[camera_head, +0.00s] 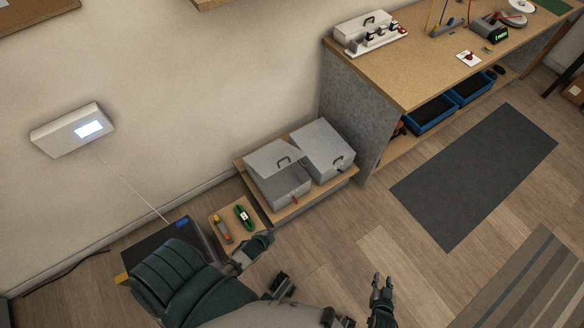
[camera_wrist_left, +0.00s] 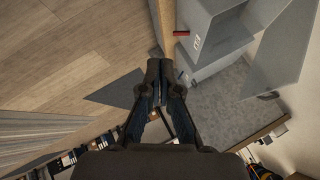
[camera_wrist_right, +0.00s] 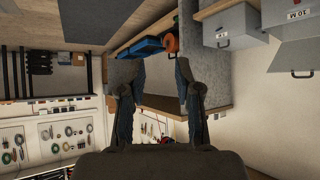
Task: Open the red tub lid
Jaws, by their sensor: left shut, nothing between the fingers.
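Two grey tubs stand side by side on a low wooden platform against the wall. The left tub (camera_head: 284,193) has a small red tab (camera_head: 294,198) at its front, and its grey lid (camera_head: 268,155) is tilted up, with a gap showing below it. The right tub (camera_head: 325,150) has its lid down. In the left wrist view a red tab (camera_wrist_left: 181,33) shows beside a tub, with a raised grey panel at the upper right. My left gripper (camera_head: 268,237) is shut and empty, in front of the left tub and apart from it. My right gripper (camera_head: 382,281) is open and empty over the floor.
A small board (camera_head: 230,240) with a green coil and a yellow-and-red item lies left of the tubs. A workbench (camera_head: 410,75) with blue bins below stands to the right. A dark mat (camera_head: 475,180) lies on the open floor.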

